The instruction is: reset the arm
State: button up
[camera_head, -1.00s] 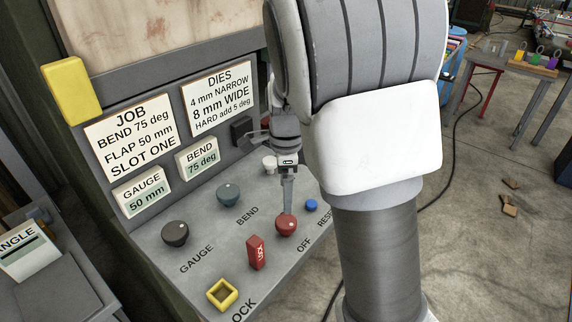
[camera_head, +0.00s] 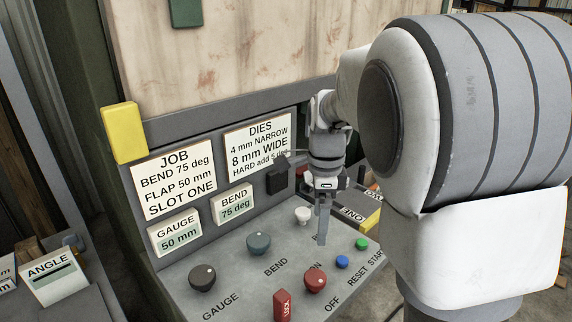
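My gripper (camera_head: 323,238) points down over the sloped control panel (camera_head: 215,262). Its narrow fingers end between the white knob (camera_head: 303,214) and the blue button (camera_head: 342,262), beyond the red knob (camera_head: 315,278). They line up with each other from this side, so the gap between them is hidden. No held object shows. Whether the fingertips touch the panel is unclear. My arm fills the right of the view and hides what lies behind it.
A grey knob (camera_head: 258,244) and a black knob (camera_head: 202,277) stand left of the red knob. A red lock tag (camera_head: 282,305) stands in front, and a green button (camera_head: 361,244) is at right. Signs (camera_head: 173,179) and a black block (camera_head: 279,178) are on the upright face behind.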

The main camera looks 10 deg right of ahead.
jog(key=s+r+n+t, duration=0.2)
jog(key=s+n, duration=0.8)
jog(key=s+r+n+t+b, duration=0.1)
jog(key=s+r+n+t, duration=0.2)
jog(key=s+n, duration=0.6)
jog(key=shift+s+n+t, duration=0.3)
jog(key=shift+s+n, duration=0.1)
jog(key=shift+s, duration=0.1)
jog(key=shift+a, duration=0.1)
